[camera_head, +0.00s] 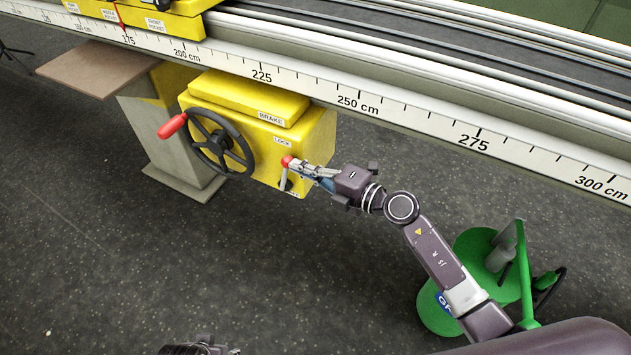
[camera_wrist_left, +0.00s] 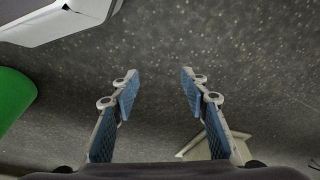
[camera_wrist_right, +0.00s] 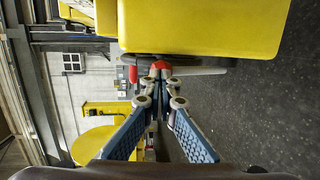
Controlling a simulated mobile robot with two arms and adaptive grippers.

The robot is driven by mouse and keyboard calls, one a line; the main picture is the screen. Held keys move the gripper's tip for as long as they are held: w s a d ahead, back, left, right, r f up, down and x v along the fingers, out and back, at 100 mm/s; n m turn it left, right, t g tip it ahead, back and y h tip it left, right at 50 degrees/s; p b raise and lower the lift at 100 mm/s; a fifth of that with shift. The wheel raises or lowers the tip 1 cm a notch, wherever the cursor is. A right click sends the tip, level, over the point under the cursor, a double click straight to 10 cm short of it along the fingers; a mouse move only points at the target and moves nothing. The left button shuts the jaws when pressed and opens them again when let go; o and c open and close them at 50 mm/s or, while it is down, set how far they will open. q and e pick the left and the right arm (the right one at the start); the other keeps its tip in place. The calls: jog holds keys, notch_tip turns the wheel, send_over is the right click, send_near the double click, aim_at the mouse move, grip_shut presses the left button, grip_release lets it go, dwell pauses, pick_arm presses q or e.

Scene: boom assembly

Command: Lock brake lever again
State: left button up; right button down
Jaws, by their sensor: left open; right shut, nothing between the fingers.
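The brake lever (camera_head: 286,172) has a red knob and sits on the front of the yellow brake box (camera_head: 262,150), near a LOCK label (camera_head: 282,141). My right gripper (camera_head: 303,168) is shut, with its fingertips right at the red knob. In the right wrist view the red knob (camera_wrist_right: 160,65) shows just beyond the closed fingertips (camera_wrist_right: 160,82); I cannot tell if they touch. The lever's shaft is partly hidden by the fingers. My left gripper (camera_wrist_left: 160,78) is open and empty above the dark floor. It only partly shows at the bottom of the head view.
A black handwheel (camera_head: 221,143) with a red handle (camera_head: 172,126) is left of the lever. The rail with a centimetre scale (camera_head: 400,113) runs above the box. A green round base (camera_head: 462,265) stands at the lower right. The floor in front is clear.

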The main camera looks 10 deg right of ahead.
aim_at(290, 159)
jog(key=a+p, duration=0.1)
jog(key=w+a+r+p, duration=0.1)
jog(key=p, duration=0.1)
jog(key=shift+w+r, duration=0.15)
jog(key=shift+w, duration=0.1)
pick_arm(q)
jog(key=s+a+f, duration=0.1)
jog(key=s+f, duration=0.5)
jog(key=f, duration=0.4)
jog(key=shift+s+f+g, duration=0.2)
jog(key=shift+f+g, duration=0.1)
jog(key=shift+g, duration=0.1)
pick_arm(e)
jog(key=shift+w+a, duration=0.2)
jog(key=shift+r, duration=0.1)
jog(key=v, duration=1.2)
